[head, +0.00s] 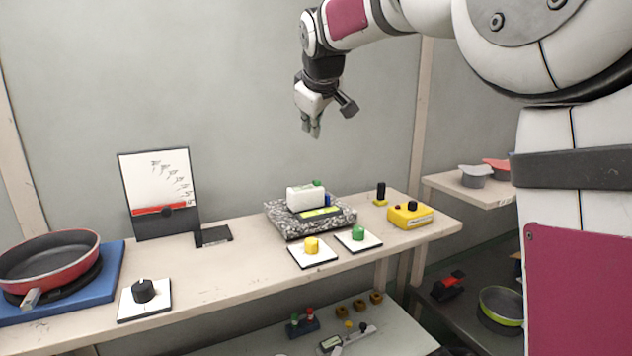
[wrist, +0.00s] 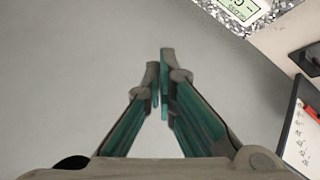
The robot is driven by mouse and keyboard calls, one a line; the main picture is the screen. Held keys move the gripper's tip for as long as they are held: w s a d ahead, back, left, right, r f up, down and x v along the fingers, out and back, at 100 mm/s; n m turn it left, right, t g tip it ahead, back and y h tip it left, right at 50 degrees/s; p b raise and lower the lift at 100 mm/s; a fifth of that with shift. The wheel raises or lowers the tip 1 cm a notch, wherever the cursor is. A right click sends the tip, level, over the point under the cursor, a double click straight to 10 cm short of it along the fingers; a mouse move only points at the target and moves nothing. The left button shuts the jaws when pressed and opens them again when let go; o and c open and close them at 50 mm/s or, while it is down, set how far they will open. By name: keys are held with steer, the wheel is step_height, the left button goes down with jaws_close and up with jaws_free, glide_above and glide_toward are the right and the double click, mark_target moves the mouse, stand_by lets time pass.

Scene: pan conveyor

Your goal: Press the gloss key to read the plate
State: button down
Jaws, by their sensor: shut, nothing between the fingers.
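A white meter (head: 306,196) sits on a speckled grey slab (head: 283,226) on the bench. It has a green knob on top, a blue part at its right and a yellow-green display in front. A yellow key (head: 311,245) and a green key (head: 358,233) stand on white pads in front of the slab. No label tells which is the gloss key. My gripper (head: 314,133) is shut and empty, high above the bench behind the meter. In the wrist view my gripper (wrist: 159,78) points at bare grey; a display (wrist: 240,9) shows at the top right corner.
A red pan (head: 50,262) on a blue burner and a black dial (head: 144,291) stand at left. A chart board (head: 158,166) stands behind. A yellow box (head: 410,215) with buttons is at the bench's right end. Shelves below and right hold other items.

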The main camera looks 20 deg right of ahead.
mark_target(313, 181)
steer(key=shift+f+b, duration=1.05)
steer(key=shift+f, duration=3.05)
steer(key=shift+f, duration=0.2)
steer(key=shift+f, duration=0.25)
steer(key=shift+f, duration=0.55)
steer(key=shift+r, duration=1)
steer(key=shift+r+p, duration=0.9)
steer(key=shift+r, duration=1.6)
